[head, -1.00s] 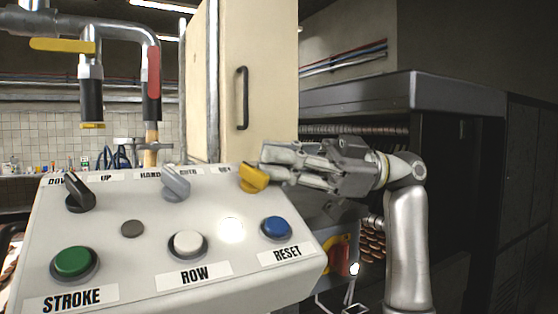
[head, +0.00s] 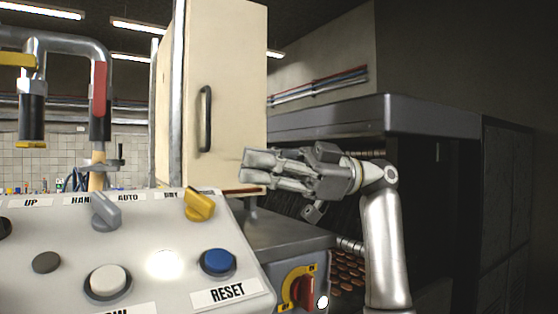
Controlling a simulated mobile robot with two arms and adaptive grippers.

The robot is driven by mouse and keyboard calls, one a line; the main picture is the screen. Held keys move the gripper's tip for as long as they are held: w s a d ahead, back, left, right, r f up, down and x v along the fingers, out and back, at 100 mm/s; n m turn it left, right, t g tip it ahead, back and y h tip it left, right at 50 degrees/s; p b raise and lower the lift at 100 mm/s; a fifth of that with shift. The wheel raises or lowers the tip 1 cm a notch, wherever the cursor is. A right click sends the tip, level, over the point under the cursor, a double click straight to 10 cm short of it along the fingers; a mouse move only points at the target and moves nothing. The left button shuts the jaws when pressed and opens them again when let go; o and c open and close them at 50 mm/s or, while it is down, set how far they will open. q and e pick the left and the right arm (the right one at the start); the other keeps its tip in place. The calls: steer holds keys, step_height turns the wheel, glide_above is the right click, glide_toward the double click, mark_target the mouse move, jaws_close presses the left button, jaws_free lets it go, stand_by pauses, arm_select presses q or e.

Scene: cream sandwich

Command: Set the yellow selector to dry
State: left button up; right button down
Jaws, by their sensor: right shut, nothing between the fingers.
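The yellow selector (head: 200,204) is a ridged knob at the top right of the sloping grey control panel (head: 130,245). Its ridge slants from upper left to lower right, and its upper end leans toward the DRY label (head: 171,195) on its left. No label shows clearly on its right. My right gripper (head: 249,168) is shut and empty. It hangs above and to the right of the selector, with a visible gap between them. My left gripper is not in view.
A grey selector (head: 105,210) stands left of the yellow one. A blue RESET button (head: 218,262) and a white button (head: 108,281) lie below. A tall cream cabinet (head: 228,100) rises behind the panel. A red-and-yellow rotary switch (head: 300,288) is at lower right.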

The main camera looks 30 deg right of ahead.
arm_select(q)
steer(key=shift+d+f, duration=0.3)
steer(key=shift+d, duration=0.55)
arm_select(e)
steer(key=w+d+r, duration=0.1)
steer(key=w+d, duration=0.2)
steer(key=d, duration=0.2)
steer(key=shift+d+r, duration=0.15)
steer(key=shift+d, duration=0.1)
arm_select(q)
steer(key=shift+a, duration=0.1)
arm_select(e)
steer(key=shift+w, duration=0.1)
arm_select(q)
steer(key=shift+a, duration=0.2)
